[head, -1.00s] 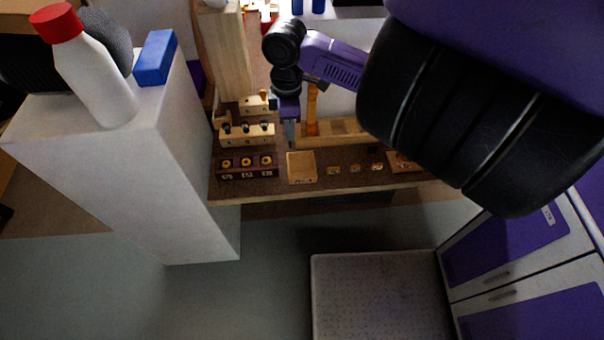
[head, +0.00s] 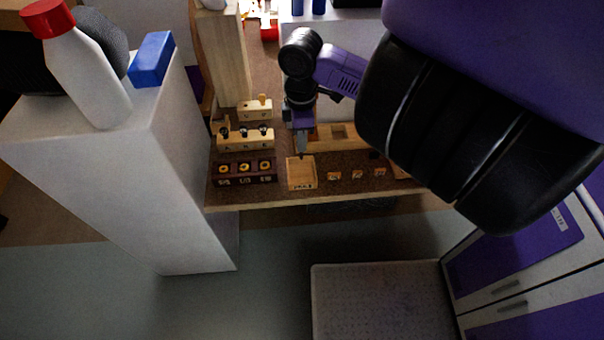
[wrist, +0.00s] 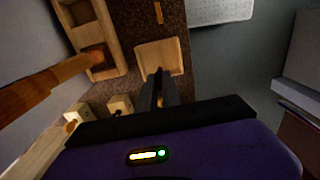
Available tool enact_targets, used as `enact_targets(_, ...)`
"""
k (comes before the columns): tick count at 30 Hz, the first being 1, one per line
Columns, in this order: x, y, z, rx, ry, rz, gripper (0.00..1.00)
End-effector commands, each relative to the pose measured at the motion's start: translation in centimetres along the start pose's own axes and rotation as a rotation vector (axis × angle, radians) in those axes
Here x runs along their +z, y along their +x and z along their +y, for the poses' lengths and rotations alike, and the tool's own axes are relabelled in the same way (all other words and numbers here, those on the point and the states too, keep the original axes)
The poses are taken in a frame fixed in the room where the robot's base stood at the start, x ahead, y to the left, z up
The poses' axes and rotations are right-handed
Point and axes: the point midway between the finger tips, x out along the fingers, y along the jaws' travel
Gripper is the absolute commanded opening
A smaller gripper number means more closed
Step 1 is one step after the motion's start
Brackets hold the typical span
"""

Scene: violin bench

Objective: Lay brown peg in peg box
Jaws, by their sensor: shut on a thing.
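The peg box (head: 302,187) is a small, shallow, open wooden tray near the front edge of the bench. It also shows in the wrist view (wrist: 174,52), just beyond my fingertips. My gripper (head: 301,152) points down over the back part of this box. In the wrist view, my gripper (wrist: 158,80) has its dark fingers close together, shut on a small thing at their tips. That thing, which I take for the brown peg, is mostly hidden by the fingers, and its colour is hard to tell. I cannot tell whether it touches the box.
A wooden rack with dark pegs (head: 246,141) and a dark block with yellow rings (head: 246,178) stand left of the box. Small labelled blocks (head: 357,175) lie to its right. A compartmented wooden tray (wrist: 84,38) and an orange-brown upright handle (wrist: 45,83) stand behind.

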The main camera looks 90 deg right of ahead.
Motion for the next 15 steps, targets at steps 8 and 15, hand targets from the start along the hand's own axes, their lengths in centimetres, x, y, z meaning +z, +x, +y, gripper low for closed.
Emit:
enact_targets(8,0.0,0.2,0.0,0.000,0.000,0.000,0.00)
enact_targets(15,0.0,1.3,0.0,0.000,0.000,0.000,0.00)
